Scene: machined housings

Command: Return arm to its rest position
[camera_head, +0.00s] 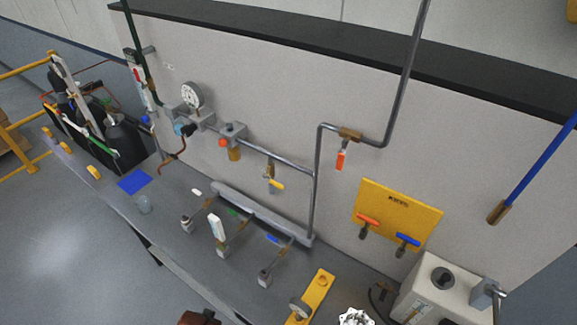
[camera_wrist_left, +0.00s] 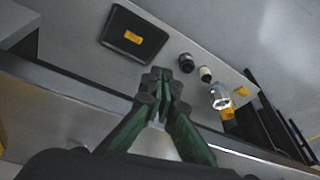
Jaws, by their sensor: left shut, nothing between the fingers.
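My left gripper (camera_wrist_left: 160,82) shows in the left wrist view, with its dark green fingers together and nothing between them. It is apart from the items beyond its tips. Neither gripper can be made out in the head view. My right gripper is in neither view.
The head view shows a grey bench (camera_head: 165,205) along a wall with pipes, a gauge (camera_head: 192,95), valves and a yellow plate (camera_head: 396,214). A beige box (camera_head: 437,290) stands at right.

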